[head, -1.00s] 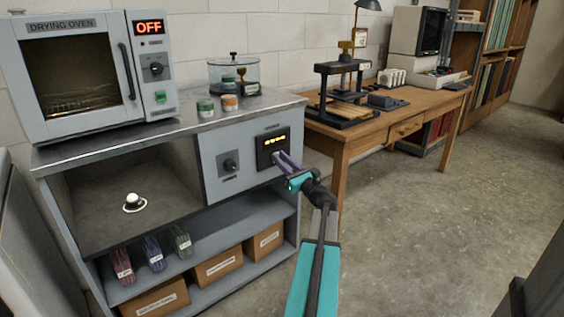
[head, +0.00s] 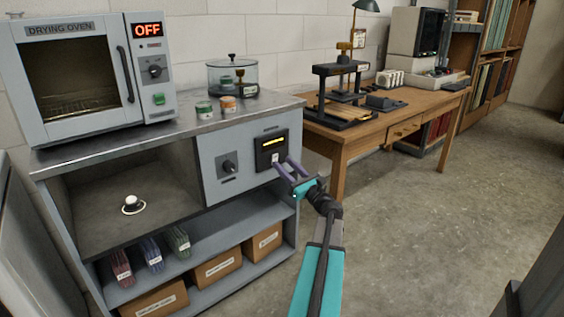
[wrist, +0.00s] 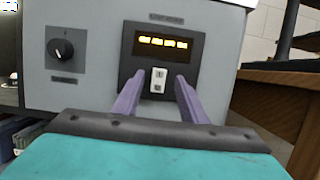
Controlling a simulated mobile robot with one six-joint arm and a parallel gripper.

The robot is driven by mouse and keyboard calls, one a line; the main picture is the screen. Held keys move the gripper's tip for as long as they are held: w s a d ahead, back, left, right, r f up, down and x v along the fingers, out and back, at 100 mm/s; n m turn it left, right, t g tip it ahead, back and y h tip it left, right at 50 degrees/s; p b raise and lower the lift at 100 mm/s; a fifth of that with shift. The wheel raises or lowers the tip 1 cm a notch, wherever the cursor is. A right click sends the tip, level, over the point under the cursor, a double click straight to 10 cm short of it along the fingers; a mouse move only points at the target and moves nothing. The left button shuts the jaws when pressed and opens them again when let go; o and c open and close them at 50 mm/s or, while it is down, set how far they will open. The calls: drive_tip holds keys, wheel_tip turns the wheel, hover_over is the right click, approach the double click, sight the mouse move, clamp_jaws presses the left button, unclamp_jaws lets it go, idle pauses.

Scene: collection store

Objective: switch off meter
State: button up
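The meter (head: 271,148) is a black panel set in the grey cabinet front. Its yellow display (wrist: 162,42) is lit, and a white rocker switch (wrist: 158,80) sits below it. The switch also shows small in the head view (head: 275,158). My gripper (head: 282,162) is open and empty, with its purple fingers pointing at the panel. In the wrist view the fingers (wrist: 158,77) frame the switch, one on each side. I cannot tell whether a fingertip touches the panel.
A black knob (head: 229,167) sits left of the meter. The drying oven (head: 85,75) reads OFF on top of the cabinet. A wooden desk (head: 400,112) stands at the right. The floor (head: 440,220) right of my arm is clear.

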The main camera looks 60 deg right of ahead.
drive_tip(key=p+v, duration=0.1)
drive_tip(key=v, duration=0.9)
drive_tip(key=shift+s+p, duration=0.35)
drive_tip(key=shift+p, duration=0.05)
drive_tip(key=shift+a+f, duration=0.1)
drive_tip(key=shift+f, duration=0.05)
